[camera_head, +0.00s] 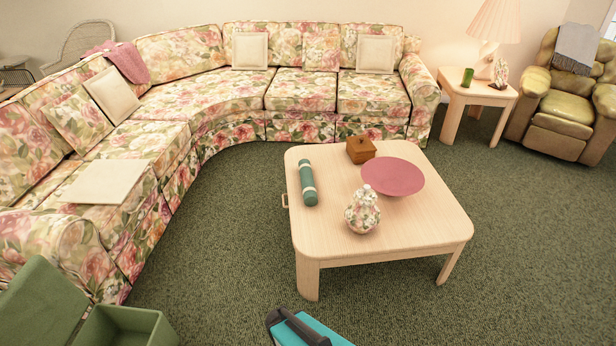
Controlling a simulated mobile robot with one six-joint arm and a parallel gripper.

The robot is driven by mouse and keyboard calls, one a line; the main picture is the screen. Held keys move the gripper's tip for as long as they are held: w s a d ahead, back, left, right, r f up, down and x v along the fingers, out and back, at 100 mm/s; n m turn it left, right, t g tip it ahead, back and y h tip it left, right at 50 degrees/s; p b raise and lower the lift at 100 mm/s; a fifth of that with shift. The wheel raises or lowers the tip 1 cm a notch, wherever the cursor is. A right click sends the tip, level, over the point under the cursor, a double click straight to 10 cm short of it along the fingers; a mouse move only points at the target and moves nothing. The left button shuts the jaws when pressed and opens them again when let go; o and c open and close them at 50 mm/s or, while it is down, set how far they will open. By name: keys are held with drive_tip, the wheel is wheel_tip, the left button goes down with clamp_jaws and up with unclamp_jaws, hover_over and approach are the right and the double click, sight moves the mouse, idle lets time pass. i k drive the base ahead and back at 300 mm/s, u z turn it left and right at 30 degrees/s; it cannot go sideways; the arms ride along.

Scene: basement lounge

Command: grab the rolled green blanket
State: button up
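A rolled green blanket (308,183) lies on the left part of the light wood coffee table (340,240). It is a dark green roll with a pale band near each end, lying lengthwise close to the table's left edge. Nothing covers it in this view. I cannot make out my gripper or its fingers in the head view.
A wooden box (360,149), a pink bowl (393,176) and a floral jar (362,212) share the table. A floral sectional sofa (210,105) curves around behind and left. An open green chest (125,325) stands at bottom left. Carpet (230,240) left of the table is clear.

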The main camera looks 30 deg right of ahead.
sight(309, 187)
drive_tip(key=u, duration=0.1)
drive_tip(key=i, duration=1.2)
drive_tip(key=u, duration=0.55)
